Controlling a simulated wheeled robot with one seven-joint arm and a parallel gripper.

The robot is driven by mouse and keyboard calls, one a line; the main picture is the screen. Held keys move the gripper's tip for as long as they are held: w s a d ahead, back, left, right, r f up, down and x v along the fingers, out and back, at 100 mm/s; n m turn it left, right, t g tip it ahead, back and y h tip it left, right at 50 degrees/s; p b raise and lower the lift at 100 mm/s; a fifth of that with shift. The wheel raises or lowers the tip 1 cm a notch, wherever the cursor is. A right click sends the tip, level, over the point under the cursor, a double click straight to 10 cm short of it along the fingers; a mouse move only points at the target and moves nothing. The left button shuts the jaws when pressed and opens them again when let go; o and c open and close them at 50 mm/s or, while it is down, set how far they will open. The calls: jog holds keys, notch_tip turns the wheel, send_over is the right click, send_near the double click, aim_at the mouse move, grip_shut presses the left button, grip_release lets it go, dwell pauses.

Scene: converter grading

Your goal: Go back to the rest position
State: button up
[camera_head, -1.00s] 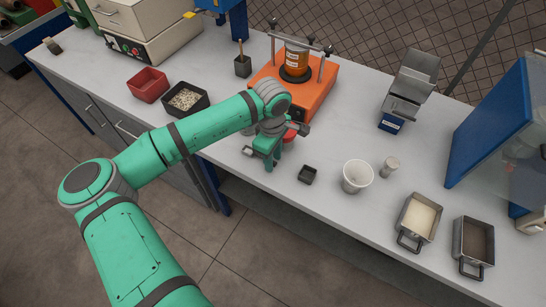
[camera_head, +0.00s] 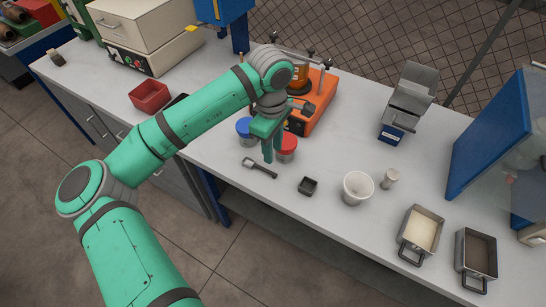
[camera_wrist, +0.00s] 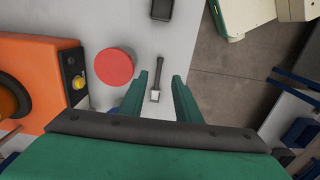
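My gripper (camera_head: 267,157) hangs above the bench in the head view, fingers pointing down. The wrist view shows its two green fingers (camera_wrist: 160,77) apart with nothing held between them. A small scoop (camera_head: 259,167) with a dark handle lies on the bench below; in the wrist view the scoop (camera_wrist: 156,92) shows between the fingers, farther down. A red-lidded jar (camera_head: 289,143) stands beside the gripper, and its round red lid (camera_wrist: 114,67) shows in the wrist view. A blue-lidded jar (camera_head: 243,127) is partly hidden behind my arm.
An orange machine (camera_head: 322,105) stands just behind the gripper. A small black dish (camera_head: 308,186), a white cup (camera_head: 356,188), two metal pans (camera_head: 421,232) and a blue-framed cabinet (camera_head: 490,140) are to the right. A red bin (camera_head: 150,96) is left.

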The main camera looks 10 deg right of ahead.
jog(key=shift+r, duration=0.7)
